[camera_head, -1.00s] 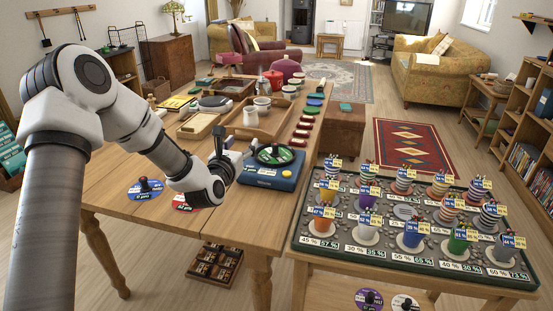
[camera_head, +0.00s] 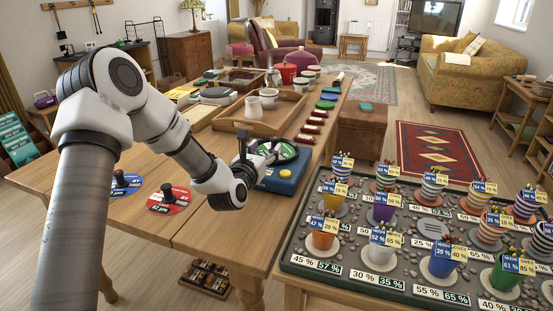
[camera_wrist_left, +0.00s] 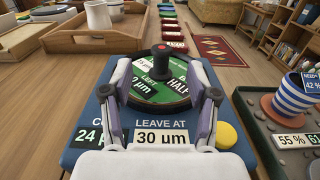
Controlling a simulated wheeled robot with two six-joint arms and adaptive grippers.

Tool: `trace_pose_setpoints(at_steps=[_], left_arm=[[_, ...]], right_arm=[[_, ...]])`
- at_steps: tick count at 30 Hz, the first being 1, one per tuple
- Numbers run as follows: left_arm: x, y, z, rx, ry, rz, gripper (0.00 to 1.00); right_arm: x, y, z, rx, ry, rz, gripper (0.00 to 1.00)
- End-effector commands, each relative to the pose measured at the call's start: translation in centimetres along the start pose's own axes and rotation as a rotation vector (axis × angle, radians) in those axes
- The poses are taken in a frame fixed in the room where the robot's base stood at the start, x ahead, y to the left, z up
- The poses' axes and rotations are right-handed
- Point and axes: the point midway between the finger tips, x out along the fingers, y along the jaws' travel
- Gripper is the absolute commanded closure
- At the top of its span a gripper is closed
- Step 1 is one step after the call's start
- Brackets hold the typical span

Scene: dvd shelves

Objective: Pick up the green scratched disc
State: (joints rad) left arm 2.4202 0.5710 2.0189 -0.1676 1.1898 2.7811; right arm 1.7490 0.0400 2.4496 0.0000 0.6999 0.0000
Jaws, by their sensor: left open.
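The green disc (camera_wrist_left: 178,72) lies on a blue machine (camera_wrist_left: 93,120) on the wooden table. It has a black upright knob with a red top (camera_wrist_left: 161,60) and white labels. In the head view the disc (camera_head: 288,151) shows partly behind my left gripper (camera_head: 262,147). In the left wrist view my left gripper (camera_wrist_left: 160,78) is open, with one finger on each side of the knob and a gap to it. The fingers hide parts of the disc's rim. I cannot tell whether they touch the disc. My right gripper is not in view.
A blue disc (camera_head: 122,184) and a red disc (camera_head: 170,198), each with a black knob, lie on the table at left. A wooden tray (camera_head: 232,124) with white cups stands behind the machine. At right is a gravel tray (camera_head: 340,240) with several potted cups.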

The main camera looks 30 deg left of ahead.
Motion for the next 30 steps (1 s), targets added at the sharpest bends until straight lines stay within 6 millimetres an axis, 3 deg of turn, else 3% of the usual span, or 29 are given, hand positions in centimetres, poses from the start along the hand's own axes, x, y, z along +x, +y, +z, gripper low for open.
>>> trace_pose_setpoints(at_steps=[13,21,22,26,27,30], left_arm=[[6.7,-0.3,-0.4,0.002,-0.003,0.0,0.41],[7.6,-0.3,-0.3,0.0,-0.001,0.0,0.41],[7.6,-0.3,-0.3,0.0,-0.001,0.0,0.48],[7.6,-0.3,-0.3,0.0,-0.001,0.0,0.94],[7.6,-0.3,-0.3,0.0,-0.001,0.0,1.0],[7.6,-0.3,-0.3,0.0,-0.001,0.0,1.0]], right_arm=[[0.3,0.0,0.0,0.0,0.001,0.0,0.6],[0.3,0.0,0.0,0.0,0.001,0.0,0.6],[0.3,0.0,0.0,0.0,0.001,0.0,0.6],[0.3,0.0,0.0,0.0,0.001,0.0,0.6],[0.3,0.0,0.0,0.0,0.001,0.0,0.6],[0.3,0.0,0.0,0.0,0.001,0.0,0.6]])
